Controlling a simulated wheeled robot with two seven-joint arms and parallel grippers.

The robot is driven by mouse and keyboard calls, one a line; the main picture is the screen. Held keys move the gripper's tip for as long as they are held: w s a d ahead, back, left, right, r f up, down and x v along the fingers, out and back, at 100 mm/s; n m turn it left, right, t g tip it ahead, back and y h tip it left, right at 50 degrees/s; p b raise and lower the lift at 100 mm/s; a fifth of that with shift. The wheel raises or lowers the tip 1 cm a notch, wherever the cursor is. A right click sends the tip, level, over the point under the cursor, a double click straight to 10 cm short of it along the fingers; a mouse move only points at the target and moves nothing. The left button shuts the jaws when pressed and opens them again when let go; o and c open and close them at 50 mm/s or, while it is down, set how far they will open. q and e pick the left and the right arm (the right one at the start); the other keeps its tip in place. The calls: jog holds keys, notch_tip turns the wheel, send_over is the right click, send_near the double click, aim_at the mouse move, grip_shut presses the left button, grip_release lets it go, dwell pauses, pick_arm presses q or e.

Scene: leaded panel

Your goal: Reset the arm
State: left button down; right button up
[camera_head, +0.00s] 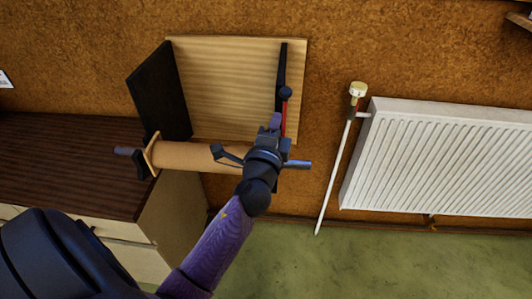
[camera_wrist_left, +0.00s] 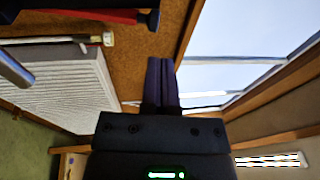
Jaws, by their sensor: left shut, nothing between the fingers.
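My left arm comes in from the lower left of the head view, its forearm purple. My left gripper (camera_head: 275,121) is at the right end of the tan roll (camera_head: 190,156), in front of the wooden board's lower right corner. In the left wrist view the purple fingers (camera_wrist_left: 162,72) lie together, shut and empty. My gripper and wrist hide part of the roll's right end and its bar. I cannot tell whether they touch. My right gripper is in neither view.
The wooden board (camera_head: 225,80) has a dark panel (camera_head: 158,90) at left and a dark bar with a red part (camera_head: 284,112) at right. A brown-topped cabinet (camera_head: 60,150) stands left. A white radiator (camera_head: 440,155) and pipe (camera_head: 335,175) are right. Green floor (camera_head: 330,265) is clear.

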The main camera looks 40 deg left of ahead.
pick_arm(q)
jog(key=r+v, duration=0.1)
jog(key=v, duration=0.6)
jog(key=s+d+f+n+g+h+b, duration=0.1)
jog(key=s+d+f+n+g+h, duration=0.15)
jog(key=f, duration=0.85)
jog(key=s+d+f+n+g+h+b, duration=0.1)
jog(key=s+d+f+g+h, duration=0.2)
jog(key=f, duration=0.8)
jog(key=s+d+f+n+g+h+b, duration=0.15)
jog(key=f+g, duration=0.25)
jog(key=f, duration=0.7)
jog(key=s+f+n+g, duration=0.3)
jog(key=s+f, duration=0.4)
jog(key=s, duration=0.6)
jog(key=s+f+n+g, duration=0.3)
jog(key=s+f+g, duration=0.2)
jog(key=s, duration=0.8)
notch_tip(320, 180, down, 3)
jog(key=shift+s+f, duration=0.1)
jog(key=shift+s, duration=0.25)
jog(key=shift+a, duration=0.15)
